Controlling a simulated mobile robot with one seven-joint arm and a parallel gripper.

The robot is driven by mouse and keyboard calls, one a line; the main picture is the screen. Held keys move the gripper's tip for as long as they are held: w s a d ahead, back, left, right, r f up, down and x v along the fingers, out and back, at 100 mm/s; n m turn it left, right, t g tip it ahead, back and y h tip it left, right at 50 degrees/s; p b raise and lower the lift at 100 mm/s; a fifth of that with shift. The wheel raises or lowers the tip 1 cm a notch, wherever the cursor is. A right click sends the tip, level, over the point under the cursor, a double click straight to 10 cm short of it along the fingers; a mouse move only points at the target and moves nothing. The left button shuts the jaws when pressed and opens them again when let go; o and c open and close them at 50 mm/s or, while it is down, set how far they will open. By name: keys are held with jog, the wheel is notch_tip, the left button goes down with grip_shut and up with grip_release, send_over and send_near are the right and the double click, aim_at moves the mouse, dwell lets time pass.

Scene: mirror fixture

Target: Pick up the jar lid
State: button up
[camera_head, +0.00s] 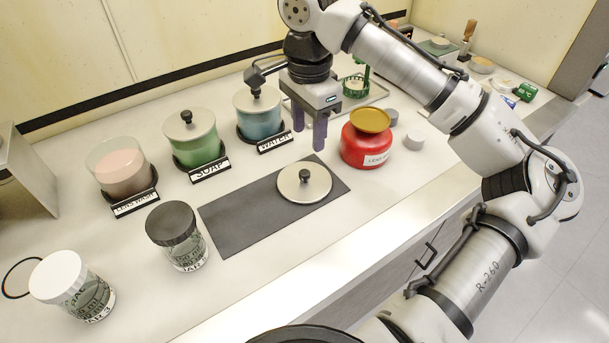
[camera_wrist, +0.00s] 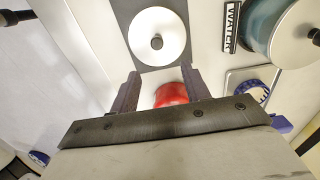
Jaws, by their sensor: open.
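The jar lid (camera_head: 304,183) is a flat metallic disc with a black knob, lying on the right end of a dark grey mat (camera_head: 242,219). It also shows at the top of the wrist view (camera_wrist: 157,37), beyond my fingertips. My gripper (camera_head: 309,137) is open and empty, with its fingers pointing down. In the head view it appears above the lid, between the water jar and the red container; in the wrist view the fingers (camera_wrist: 161,83) stand apart with the lid outside them. The pink jar (camera_head: 122,165) at the back left shows no lid.
A lidded green soap jar (camera_head: 192,141) and a lidded blue water jar (camera_head: 259,118) stand behind the mat. A red container (camera_head: 366,145) with a gold top is close to my gripper. Two clear jars (camera_head: 177,238) (camera_head: 72,287) stand at the front left.

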send_over(305, 172)
jog(key=f, duration=0.3)
jog(key=w+f, duration=0.1)
jog(key=shift+d+f, duration=0.25)
jog(key=shift+f, duration=0.05)
jog(key=shift+s+a+f+p, duration=0.15)
jog(key=shift+f+p, duration=0.1)
jog(key=shift+f, duration=0.65)
jog(key=shift+s+a+f+p, duration=0.15)
jog(key=shift+f+p, duration=0.15)
jog(key=shift+f, duration=0.55)
jog(key=shift+s+f+p, duration=0.15)
jog(key=shift+f+p, duration=0.1)
jog(key=shift+f, duration=0.65)
grip_shut()
